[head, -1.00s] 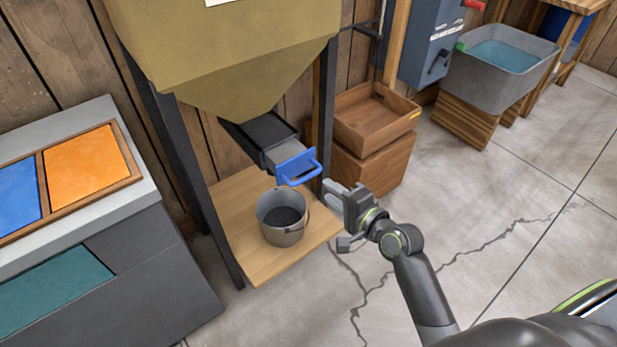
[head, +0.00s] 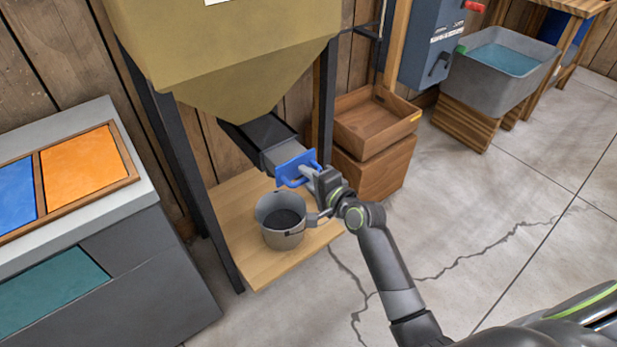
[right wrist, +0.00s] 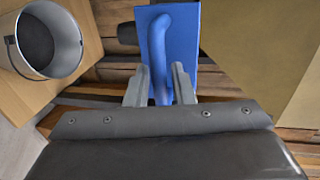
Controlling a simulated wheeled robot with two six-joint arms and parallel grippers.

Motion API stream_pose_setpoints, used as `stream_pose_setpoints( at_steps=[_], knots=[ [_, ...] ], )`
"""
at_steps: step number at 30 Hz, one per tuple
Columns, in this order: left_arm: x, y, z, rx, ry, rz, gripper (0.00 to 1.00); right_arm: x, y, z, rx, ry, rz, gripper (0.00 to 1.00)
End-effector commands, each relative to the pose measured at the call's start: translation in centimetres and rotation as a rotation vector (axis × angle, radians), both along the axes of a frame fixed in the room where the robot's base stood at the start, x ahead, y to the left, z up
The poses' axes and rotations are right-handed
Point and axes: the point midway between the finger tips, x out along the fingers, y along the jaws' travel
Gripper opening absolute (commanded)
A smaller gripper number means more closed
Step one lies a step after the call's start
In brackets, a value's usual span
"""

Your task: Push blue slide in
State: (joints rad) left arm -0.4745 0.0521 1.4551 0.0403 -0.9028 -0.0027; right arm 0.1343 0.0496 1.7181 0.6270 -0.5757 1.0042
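The blue slide (head: 291,169) is a blue plate with a looped handle on the front of a grey drawer-like piece. This piece sticks out of the dark chute (head: 262,138) under the tan hopper (head: 225,60). My right gripper (head: 310,173) is at the handle. In the right wrist view, its two grey fingers (right wrist: 160,84) lie close on either side of the blue handle (right wrist: 160,50) and appear shut on it. The blue plate stands just beyond the fingertips. My left gripper is not in view.
A grey bucket (head: 282,235) with dark contents stands on the wooden shelf (head: 232,256) below the slide, close to my right wrist. A wooden tray on a box (head: 372,160) is to the right. Dark hopper legs (head: 172,150) flank the shelf.

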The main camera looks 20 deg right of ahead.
Motion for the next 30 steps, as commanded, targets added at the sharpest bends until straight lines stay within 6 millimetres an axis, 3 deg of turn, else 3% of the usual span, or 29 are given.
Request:
stream_pose_setpoints(
  at_steps=[1,5,15,24,30],
  knots=[
    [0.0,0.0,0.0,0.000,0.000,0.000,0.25,0.0,0.0,0.0,0.000,0.000,0.000,0.15],
    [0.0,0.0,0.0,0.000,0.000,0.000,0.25,0.0,0.0,0.0,0.000,0.000,0.000,0.00],
    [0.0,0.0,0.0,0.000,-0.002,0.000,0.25,0.3,0.1,0.0,0.000,0.001,0.000,0.00],
    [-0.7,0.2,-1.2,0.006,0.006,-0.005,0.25,4.8,1.7,0.1,0.000,-0.001,0.000,0.00],
    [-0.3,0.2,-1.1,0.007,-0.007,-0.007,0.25,6.7,2.4,0.0,0.000,0.000,-0.001,0.00]
  ],
)
